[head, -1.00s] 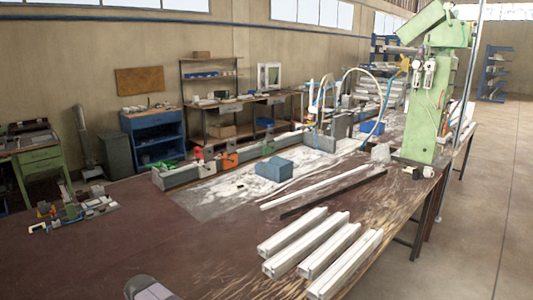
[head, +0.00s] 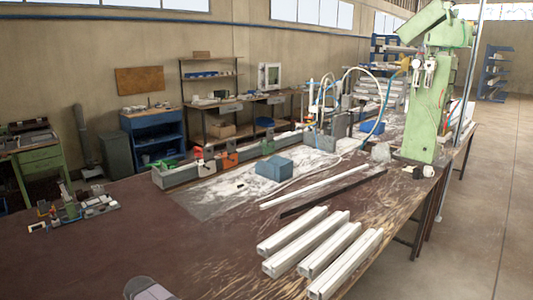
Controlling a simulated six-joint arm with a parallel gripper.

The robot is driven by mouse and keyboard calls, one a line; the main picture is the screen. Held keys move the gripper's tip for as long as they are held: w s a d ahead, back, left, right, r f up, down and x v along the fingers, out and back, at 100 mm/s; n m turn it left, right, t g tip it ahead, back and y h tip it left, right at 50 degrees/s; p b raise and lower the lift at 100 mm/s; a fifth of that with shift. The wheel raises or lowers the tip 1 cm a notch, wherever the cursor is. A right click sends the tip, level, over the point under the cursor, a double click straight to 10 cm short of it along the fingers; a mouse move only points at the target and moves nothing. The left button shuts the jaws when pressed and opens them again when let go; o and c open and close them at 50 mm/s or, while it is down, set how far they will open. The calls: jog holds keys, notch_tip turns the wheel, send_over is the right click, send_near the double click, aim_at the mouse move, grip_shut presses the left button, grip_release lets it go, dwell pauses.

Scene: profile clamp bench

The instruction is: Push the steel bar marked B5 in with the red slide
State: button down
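A long grey rail (head: 178,177) lies along the back of the bench. A small red part (head: 198,153) stands on it near its left end, with an orange-red block (head: 229,160) to its right; I cannot tell which is the red slide. No B5 marking is readable. A long dark bar (head: 330,193) lies mid-bench beside a thin white strip (head: 315,187). My gripper's fingers are not in view. A rounded grey part at the bottom edge may belong to my arm.
Several pale profiles (head: 292,230) lie at the front right. A blue box (head: 274,168) sits on the whitish patch. A small fixture with coloured parts (head: 72,209) stands at the left. A green machine column (head: 422,120) rises at the back right. The front-left bench is clear.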

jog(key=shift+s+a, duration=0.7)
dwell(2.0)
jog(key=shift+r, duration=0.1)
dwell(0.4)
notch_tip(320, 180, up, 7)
jog(key=p, duration=0.4)
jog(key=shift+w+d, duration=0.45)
